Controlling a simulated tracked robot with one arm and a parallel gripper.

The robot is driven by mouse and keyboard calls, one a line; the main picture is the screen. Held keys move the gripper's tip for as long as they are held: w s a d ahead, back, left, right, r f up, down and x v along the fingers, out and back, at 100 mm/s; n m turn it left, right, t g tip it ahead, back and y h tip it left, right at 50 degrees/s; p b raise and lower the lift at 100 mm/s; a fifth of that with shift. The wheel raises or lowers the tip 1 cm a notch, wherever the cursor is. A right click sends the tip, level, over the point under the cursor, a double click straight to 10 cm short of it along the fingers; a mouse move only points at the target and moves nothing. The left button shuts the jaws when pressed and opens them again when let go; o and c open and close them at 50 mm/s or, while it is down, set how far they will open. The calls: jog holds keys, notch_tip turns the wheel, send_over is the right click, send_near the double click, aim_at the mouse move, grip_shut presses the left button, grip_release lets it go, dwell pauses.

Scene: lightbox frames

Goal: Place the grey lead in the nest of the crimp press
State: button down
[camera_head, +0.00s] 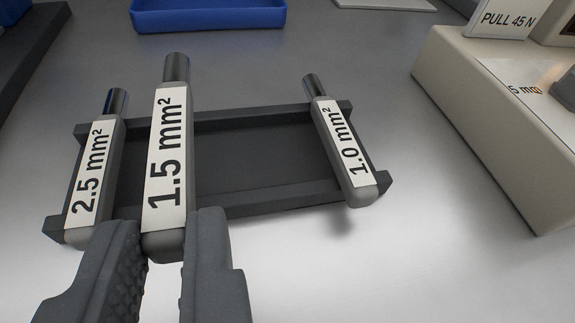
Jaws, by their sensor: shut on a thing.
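My gripper (162,248) is shut on the lower end of a grey bar-shaped piece with a metal tip and a white label "1.5 mm²" (166,150). This piece points away from me, over a dark rack (255,190); I cannot tell whether it still touches the rack. Similar grey pieces labelled "2.5 mm²" (90,175) and "1.0 mm²" (346,145) lie across the rack to its left and right. I cannot identify a separate grey lead or the press nest in this view.
A beige machine (480,110) stands at the right, with a "PULL 45 N" sign (508,19) behind it. A blue tray (208,20) sits at the back. A dark edge (28,50) shows at upper left. The metal table between rack and machine is clear.

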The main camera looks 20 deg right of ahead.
aim_at(238, 252)
jog(key=shift+w+d+f, duration=0.1)
jog(key=shift+w+d, duration=0.65)
jog(key=shift+w, duration=0.1)
jog(key=shift+w+d+f, duration=0.15)
jog(key=shift+w+f, duration=0.1)
jog(key=shift+f, duration=0.35)
jog(key=shift+w+d+f, duration=0.1)
jog(key=shift+w+f, duration=0.1)
jog(key=shift+f, duration=0.4)
jog(key=shift+f+b, duration=0.45)
jog(key=shift+b, duration=0.7)
jog(key=shift+f, duration=0.15)
jog(key=c, duration=1.4)
grip_release()
jog(key=shift+c, duration=0.2)
jog(key=shift+r+p, duration=0.2)
jog(key=shift+p, duration=0.65)
jog(key=shift+s, duration=0.2)
jog(key=a+p+v, duration=0.1)
jog(key=v, duration=1.2)
jog(key=shift+d, duration=0.3)
